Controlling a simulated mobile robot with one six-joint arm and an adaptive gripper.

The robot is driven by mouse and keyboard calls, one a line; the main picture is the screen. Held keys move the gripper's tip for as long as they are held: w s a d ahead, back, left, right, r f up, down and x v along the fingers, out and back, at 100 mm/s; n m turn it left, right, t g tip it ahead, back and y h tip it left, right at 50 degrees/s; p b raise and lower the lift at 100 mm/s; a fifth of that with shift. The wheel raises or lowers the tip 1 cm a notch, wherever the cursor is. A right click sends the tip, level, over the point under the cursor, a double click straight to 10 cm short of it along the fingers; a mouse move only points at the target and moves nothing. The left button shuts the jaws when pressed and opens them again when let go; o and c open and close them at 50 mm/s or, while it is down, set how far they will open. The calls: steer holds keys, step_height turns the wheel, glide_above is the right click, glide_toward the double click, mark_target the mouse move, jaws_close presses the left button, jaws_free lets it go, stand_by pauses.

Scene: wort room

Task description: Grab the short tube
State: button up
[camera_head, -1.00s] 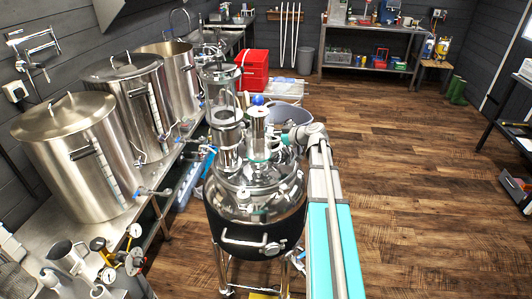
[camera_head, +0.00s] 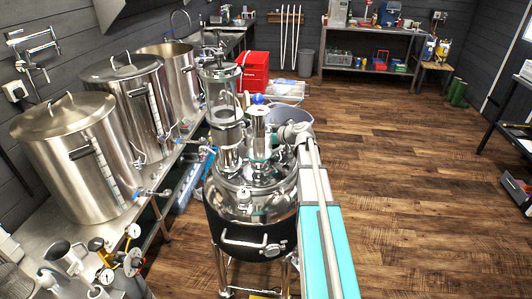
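A short upright metal tube (camera_head: 258,127) stands on the lid of the steel vessel (camera_head: 250,222), to the right of a taller glass-sided column (camera_head: 223,92). My arm comes in from the lower right, and its end is at the right side of the short tube. My gripper (camera_head: 274,132) is small and cluttered in this view, close beside the tube. I cannot tell whether its fingers touch the tube or how far apart they are.
Three large steel kettles (camera_head: 70,150) stand on a bench at the left. Gauges and valves (camera_head: 130,260) are at the lower left. A red crate (camera_head: 253,72) and a grey tub (camera_head: 288,113) are behind the vessel.

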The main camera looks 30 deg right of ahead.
jaws_close()
stand_by(0.4)
steer(key=shift+r, duration=0.1)
step_height(320, 180, up, 18)
steer(key=p, duration=1.8)
stand_by(0.4)
